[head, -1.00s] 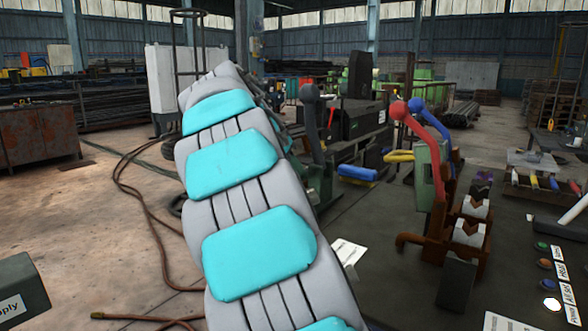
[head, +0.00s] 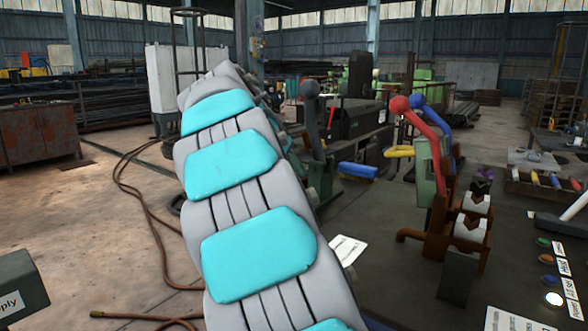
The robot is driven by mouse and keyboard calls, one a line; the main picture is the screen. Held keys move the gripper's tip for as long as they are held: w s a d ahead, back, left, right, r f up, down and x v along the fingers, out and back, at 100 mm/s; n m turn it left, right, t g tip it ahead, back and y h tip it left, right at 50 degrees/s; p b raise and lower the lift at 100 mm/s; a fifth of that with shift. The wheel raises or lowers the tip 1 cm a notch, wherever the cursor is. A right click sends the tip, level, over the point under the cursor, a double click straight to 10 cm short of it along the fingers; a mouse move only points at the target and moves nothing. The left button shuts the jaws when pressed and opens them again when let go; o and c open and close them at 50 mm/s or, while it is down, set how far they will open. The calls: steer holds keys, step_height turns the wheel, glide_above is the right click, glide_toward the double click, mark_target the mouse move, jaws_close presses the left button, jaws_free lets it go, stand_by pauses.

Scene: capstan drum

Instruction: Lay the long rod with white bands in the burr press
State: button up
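A brown stand (head: 445,225) with pale V-shaped blocks (head: 472,228) is on the right, with a red-knobbed lever (head: 422,125) and a blue-knobbed lever (head: 432,108) on it. I cannot tell whether it is the burr press. No long rod with white bands can be made out; short coloured pieces lie in a tray (head: 515,186) at the right, too small to tell apart. My grey arm with cyan pads runs up the middle and hides what is behind it. My gripper is not in view.
A dark bench top (head: 385,225) lies under the stand. Several round buttons (head: 546,260) with labels are at the right front. A yellow handle (head: 399,151) and a blue handle (head: 357,171) stick out behind. A hose (head: 155,225) lies on the open floor at left.

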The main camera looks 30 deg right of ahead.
steer(key=shift+o, duration=0.4)
steer(key=shift+s+f, duration=0.15)
steer(key=shift+f, duration=0.5)
steer(key=shift+r+p, duration=0.5)
steer(key=shift+a+r, duration=0.1)
steer(key=shift+r, duration=0.2)
steer(key=v, duration=1.2)
steer(key=shift+w+r+b, duration=0.2)
steer(key=shift+r+b, duration=0.05)
steer(key=shift+b, duration=0.05)
